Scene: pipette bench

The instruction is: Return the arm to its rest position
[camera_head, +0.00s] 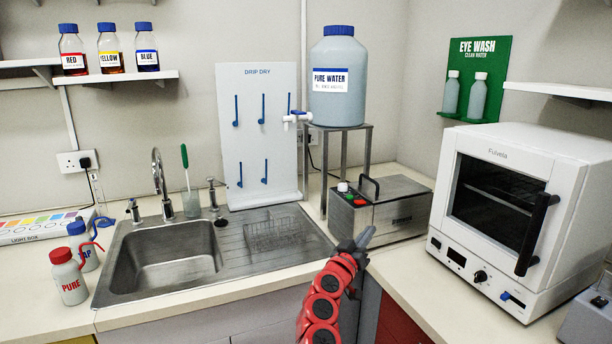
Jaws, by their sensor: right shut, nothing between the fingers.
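My right gripper (362,240) is shut and empty. It is at the end of my red right arm (325,295), which comes up from the bottom of the view, right of the middle. The gripper shows in front of the counter edge, just below the steel water bath box (385,208); I cannot tell its exact height. It seems apart from everything around it. My left arm and gripper are not in view.
A steel sink (165,262) with a wire basket (272,232) on its drainer lies left of the arm. A white oven (520,205) stands on the right counter. A pure water tank (338,80) stands on a metal stand. Wash bottles (68,278) stand at left.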

